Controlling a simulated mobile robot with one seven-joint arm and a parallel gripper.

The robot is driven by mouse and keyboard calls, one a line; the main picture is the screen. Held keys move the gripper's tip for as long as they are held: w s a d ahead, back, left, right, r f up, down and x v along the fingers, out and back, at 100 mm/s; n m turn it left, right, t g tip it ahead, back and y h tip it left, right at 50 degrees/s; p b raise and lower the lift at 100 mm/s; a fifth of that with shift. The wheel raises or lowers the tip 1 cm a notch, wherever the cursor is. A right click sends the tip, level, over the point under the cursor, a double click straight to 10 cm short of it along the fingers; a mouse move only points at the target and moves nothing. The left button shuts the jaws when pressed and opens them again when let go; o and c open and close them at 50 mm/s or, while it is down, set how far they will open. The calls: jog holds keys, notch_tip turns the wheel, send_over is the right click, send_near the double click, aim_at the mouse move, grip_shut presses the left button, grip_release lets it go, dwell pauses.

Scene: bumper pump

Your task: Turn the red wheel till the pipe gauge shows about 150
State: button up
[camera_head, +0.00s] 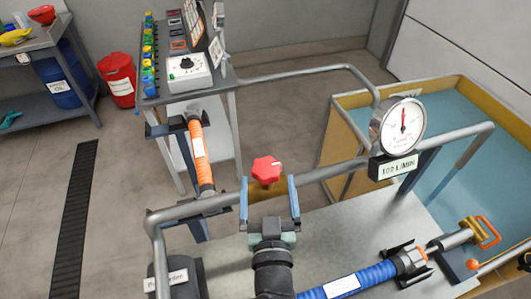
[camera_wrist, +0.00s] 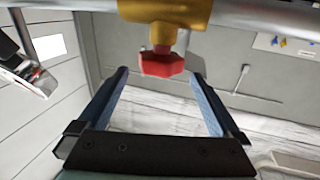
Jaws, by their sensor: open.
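The red wheel (camera_head: 266,169) is a lobed knob by the grey pipe (camera_head: 335,171). In the wrist view the red wheel (camera_wrist: 162,66) hangs from a yellow valve body (camera_wrist: 165,12). My gripper (camera_head: 268,184) is open and empty. Its two blue fingers point at the wheel, one to each side, with gaps; I cannot tell whether the tips reach past it. The round pipe gauge (camera_head: 409,120) has a white face and a needle pointing nearly straight up; its numbers are too small to read. A plate (camera_head: 395,168) below it seems to read 100 L/MIN.
A blue-lined tank (camera_head: 452,130) stands at the right. An orange-handled valve (camera_head: 488,232) and a blue hose (camera_head: 355,280) lie at the lower right. An orange hose (camera_head: 200,155) and a control bench (camera_head: 188,78) are left of the wheel.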

aim_at(266, 157)
jog(key=w, duration=0.7)
jog(key=shift+w+a+p, duration=0.2)
jog(key=shift+w+p, duration=0.1)
jog(key=shift+c, duration=0.3)
jog(key=c, duration=1.2)
jog(key=shift+o, duration=0.2)
